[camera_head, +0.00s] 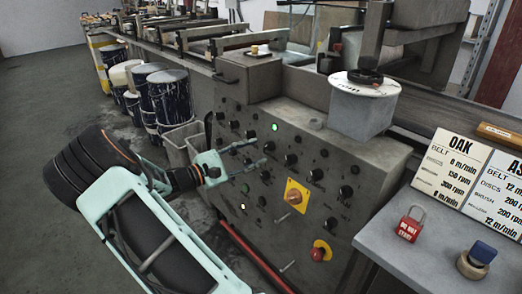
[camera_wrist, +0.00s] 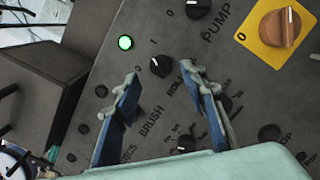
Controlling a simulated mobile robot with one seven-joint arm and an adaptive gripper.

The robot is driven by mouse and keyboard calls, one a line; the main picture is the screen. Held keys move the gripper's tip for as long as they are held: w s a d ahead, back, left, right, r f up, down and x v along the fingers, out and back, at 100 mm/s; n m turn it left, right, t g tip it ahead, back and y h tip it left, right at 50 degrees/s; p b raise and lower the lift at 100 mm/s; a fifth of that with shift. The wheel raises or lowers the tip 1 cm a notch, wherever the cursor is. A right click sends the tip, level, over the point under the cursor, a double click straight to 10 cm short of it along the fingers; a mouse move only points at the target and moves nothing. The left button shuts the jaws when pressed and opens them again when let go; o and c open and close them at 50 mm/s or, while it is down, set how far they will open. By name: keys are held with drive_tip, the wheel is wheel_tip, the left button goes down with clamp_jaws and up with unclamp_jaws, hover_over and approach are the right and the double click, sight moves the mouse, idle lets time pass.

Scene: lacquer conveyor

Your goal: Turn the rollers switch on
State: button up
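The rollers switch is a black knob (camera_wrist: 160,66) with a white mark, between printed 0 and 1. I cannot tell surely where the mark points. Its label is partly hidden by a finger. A lit green lamp (camera_wrist: 125,42) sits above it on the panel. In the head view the knob (camera_head: 272,145) is below the green lamp (camera_head: 275,127). My gripper (camera_wrist: 162,75) is open and empty, its fingertips either side of the knob in the wrist picture. Contact cannot be told. In the head view my gripper (camera_head: 258,153) is in front of the grey panel (camera_head: 225,115).
The pump knob (camera_wrist: 198,8) is close to the right. Below it is a yellow plate (camera_head: 297,194) with an orange rotary switch. A red emergency button (camera_head: 320,252) is lower on the panel. A side table (camera_head: 395,262) with a red padlock (camera_head: 410,224) stands at right.

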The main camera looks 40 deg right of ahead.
drive_tip(key=a, duration=0.8)
drive_tip(key=shift+a, duration=0.15)
